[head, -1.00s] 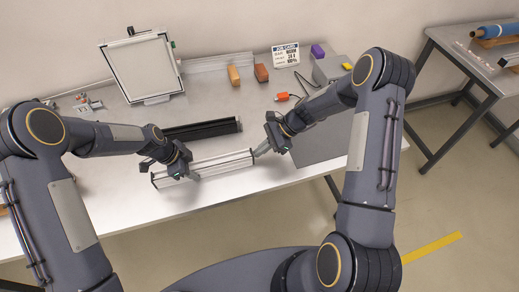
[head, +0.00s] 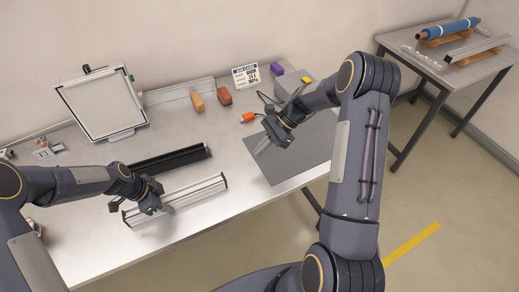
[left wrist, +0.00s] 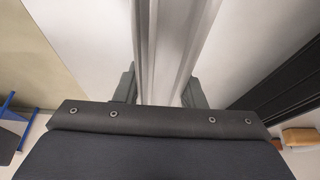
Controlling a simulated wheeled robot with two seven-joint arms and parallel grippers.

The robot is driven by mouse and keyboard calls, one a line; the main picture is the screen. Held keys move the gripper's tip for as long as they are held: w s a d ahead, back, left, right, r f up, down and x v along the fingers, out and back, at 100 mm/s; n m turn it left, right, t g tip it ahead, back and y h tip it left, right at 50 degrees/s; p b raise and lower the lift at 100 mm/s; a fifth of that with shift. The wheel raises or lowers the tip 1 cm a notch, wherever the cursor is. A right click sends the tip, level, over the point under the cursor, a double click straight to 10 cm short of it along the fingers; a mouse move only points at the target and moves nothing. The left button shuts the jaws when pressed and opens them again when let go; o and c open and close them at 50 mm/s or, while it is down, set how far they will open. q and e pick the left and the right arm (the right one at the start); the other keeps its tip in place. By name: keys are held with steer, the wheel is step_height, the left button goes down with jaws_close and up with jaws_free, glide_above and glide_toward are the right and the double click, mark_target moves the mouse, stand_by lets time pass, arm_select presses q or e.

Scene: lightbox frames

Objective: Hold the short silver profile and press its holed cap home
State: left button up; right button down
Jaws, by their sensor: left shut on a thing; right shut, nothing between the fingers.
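The short silver profile (head: 198,192) lies along the front of the table. My left gripper (head: 150,206) is shut on it near its left end. In the left wrist view the profile (left wrist: 172,50) runs between the two dark fingers. A thin dark cap (head: 225,181) sits at the profile's right end; its holes and any gap are too small to tell. Another dark end piece (head: 126,218) shows at the left end. My right gripper (head: 261,147) is shut and empty above the grey mat (head: 300,160), clear of the profile's right end.
A long black profile (head: 168,161) lies just behind the silver one. Farther back are a framed panel (head: 103,104), orange and brown blocks (head: 197,101), a job card (head: 245,76) and an orange-handled tool (head: 248,117). A side table (head: 430,70) stands at the right.

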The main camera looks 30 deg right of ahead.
arm_select(q)
steer(key=o, duration=1.2)
